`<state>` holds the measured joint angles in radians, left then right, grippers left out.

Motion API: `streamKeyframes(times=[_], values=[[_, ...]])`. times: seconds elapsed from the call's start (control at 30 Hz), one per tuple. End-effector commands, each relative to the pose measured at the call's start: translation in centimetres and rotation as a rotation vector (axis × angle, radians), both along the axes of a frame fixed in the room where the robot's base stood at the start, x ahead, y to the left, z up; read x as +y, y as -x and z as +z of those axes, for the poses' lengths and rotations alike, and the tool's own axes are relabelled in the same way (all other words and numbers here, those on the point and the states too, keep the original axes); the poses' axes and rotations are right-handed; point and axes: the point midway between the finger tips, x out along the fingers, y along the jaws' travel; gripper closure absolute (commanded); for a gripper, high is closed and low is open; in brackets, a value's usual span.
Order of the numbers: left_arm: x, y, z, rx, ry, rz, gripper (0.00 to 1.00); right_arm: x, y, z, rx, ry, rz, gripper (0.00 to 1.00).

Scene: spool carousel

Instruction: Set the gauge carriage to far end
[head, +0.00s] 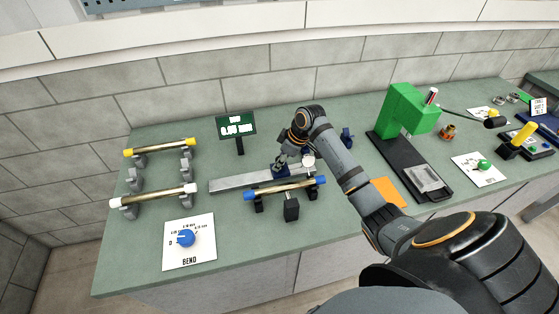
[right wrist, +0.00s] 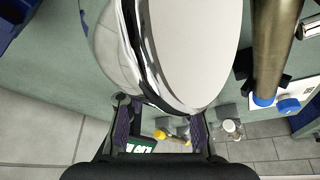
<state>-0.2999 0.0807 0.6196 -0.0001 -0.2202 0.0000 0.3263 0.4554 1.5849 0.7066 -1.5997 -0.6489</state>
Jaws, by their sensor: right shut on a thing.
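The gauge carriage (head: 281,171) is a small dark blue block on a pale grey rail (head: 232,183), toward the rail's right end. A round white gauge dial (head: 308,161) shows beside it, partly hidden by my right arm. My right gripper (head: 284,160) is down at the carriage and shut on it; the exact contact is hard to see. In the right wrist view the white dial (right wrist: 190,45) fills the upper middle, close in front of the fingers of my right gripper (right wrist: 160,118). My left gripper is in neither view.
A brass tube with blue ends (head: 285,189) lies on black supports just in front of the rail. Two more tubes (head: 159,148) rest on grey stands at left. A BEND dial plate (head: 203,251) is at front left. A green press (head: 403,108) stands at right.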

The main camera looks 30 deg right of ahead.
Motion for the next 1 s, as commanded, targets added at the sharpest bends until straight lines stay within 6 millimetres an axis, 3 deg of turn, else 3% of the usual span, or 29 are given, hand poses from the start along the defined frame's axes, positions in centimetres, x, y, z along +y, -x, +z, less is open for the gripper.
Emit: streamKeyframes(times=[0.03, 0.07, 0.23, 0.57, 0.67, 1.0], values=[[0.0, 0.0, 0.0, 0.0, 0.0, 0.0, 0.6, 0.0, 0.1, -0.1, 0.002, 0.002, 0.0, 1.0], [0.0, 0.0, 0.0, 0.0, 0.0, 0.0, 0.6, 0.0, 0.1, -0.1, 0.002, 0.002, 0.0, 0.69], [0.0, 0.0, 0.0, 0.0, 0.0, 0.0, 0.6, 0.0, 0.0, -0.1, 0.002, 0.002, 0.0, 0.48], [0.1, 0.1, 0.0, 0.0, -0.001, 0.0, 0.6, -0.2, 0.1, 0.3, 0.0, 0.003, 0.0, 0.48], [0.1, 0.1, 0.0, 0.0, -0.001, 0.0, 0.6, -0.6, 0.4, 1.7, -0.002, 0.004, -0.001, 0.48], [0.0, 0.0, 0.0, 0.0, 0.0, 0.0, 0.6, -2.6, 2.8, 8.9, -0.001, 0.007, -0.001, 0.48]])
